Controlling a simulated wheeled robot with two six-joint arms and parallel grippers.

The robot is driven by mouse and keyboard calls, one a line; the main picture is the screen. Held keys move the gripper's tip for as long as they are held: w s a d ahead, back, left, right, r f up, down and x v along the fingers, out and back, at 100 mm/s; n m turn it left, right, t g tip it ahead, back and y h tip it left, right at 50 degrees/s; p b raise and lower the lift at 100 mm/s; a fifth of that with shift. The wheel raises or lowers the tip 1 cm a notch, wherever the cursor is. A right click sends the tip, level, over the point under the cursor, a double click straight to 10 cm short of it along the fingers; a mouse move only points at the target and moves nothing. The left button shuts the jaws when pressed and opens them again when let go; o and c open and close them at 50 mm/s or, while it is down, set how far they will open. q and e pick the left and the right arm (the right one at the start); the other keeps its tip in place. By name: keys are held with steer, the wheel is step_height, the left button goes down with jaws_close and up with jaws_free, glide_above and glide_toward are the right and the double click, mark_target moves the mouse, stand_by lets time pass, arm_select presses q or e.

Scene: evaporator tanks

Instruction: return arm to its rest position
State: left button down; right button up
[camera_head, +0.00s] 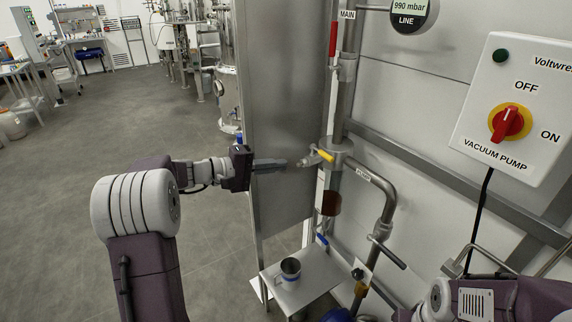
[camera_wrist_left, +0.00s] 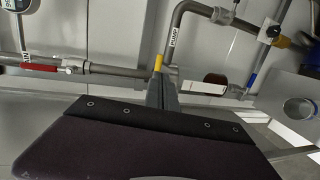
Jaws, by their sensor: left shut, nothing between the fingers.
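My left gripper (camera_head: 284,163) points right in the head view, its dark fingers closed together with nothing between them. Its tips appear just left of a small valve with a yellow handle (camera_head: 321,154) on the steel pipe; a narrow gap shows in the picture. In the left wrist view the closed fingers (camera_wrist_left: 161,84) point at the pipework, with the yellow handle (camera_wrist_left: 158,63) just beyond the tips. My left arm (camera_head: 135,205) reaches in from the left, bent at the elbow. Part of my right arm (camera_head: 480,299) shows at the lower right; its gripper is out of view.
A steel panel (camera_head: 285,110) stands behind the left gripper. A small shelf (camera_head: 301,287) with a metal cup (camera_head: 290,269) is below. The PUMP pipe (camera_head: 388,205) and vacuum pump switch box (camera_head: 515,110) are at right. Open floor (camera_head: 60,200) lies left.

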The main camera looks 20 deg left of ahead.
arm_select(q)
steer(key=s+d+m+g+h, duration=0.1)
steer(key=s+d+m+g, duration=0.35)
steer(key=d, duration=0.75)
steer(key=s+d+f+m+g+y, duration=0.1)
steer(key=s+d+f+g+y, duration=0.3)
steer(key=s+f, duration=0.7)
steer(key=s+a+f+m+g+y+p, duration=0.1)
steer(key=s+a+f+m+g+y, duration=0.1)
steer(key=s+a+f+y, duration=0.55)
steer(key=s+a+f+t+y, duration=0.1)
steer(key=s+a+f, duration=0.2)
steer(key=a, duration=0.4)
steer(key=shift+f+m, duration=0.35)
steer(key=shift+f, duration=0.05)
steer(key=shift+s, duration=0.1)
